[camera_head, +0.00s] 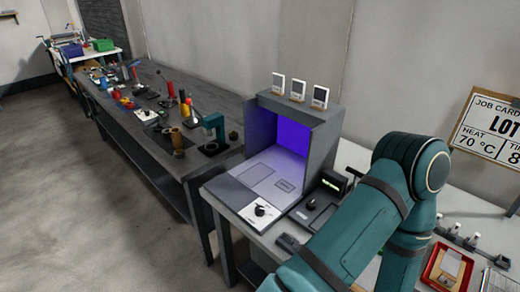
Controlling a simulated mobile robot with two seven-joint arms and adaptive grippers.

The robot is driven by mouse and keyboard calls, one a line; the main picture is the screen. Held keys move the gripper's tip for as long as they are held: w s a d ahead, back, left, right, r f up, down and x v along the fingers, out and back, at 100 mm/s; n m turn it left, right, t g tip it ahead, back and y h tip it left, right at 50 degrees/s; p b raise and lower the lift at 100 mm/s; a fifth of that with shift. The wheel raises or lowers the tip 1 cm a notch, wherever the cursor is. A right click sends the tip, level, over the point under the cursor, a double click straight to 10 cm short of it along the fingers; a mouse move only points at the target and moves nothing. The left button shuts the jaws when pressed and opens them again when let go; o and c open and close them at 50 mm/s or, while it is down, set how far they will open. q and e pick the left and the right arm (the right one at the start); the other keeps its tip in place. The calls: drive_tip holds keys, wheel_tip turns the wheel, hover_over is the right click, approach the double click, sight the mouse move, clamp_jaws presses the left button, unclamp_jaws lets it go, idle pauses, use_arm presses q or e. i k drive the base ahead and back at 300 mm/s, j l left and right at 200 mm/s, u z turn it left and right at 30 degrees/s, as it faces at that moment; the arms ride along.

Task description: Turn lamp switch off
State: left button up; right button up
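A grey light booth (326,145) stands on the near bench, and its inside glows purple-blue, so its lamp looks lit. A white plate (250,213) with a black rotary knob (260,210) lies at the booth's front left corner. A second black knob (311,204) sits on a dark box to the right of the booth's opening. The marks on the plate are too small to read. My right arm crosses the lower right of the view, but its gripper is not visible. My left gripper is not in view either.
A small dark device with a green display (332,184) stands right of the booth. A dark grey handheld item (288,243) lies at the bench's front. A red tray (447,268) is at lower right. A long cluttered workbench (165,160) stands left; the floor (90,220) is clear.

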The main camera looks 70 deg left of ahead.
sight(259, 210)
drive_tip(key=u, duration=2.1)
drive_tip(key=k+j+z, duration=0.25)
drive_tip(key=z, duration=0.15)
drive_tip(key=k+j+z, duration=0.35)
drive_tip(key=i+z, duration=0.1)
drive_tip(key=z, duration=0.2)
drive_tip(key=i, duration=0.25)
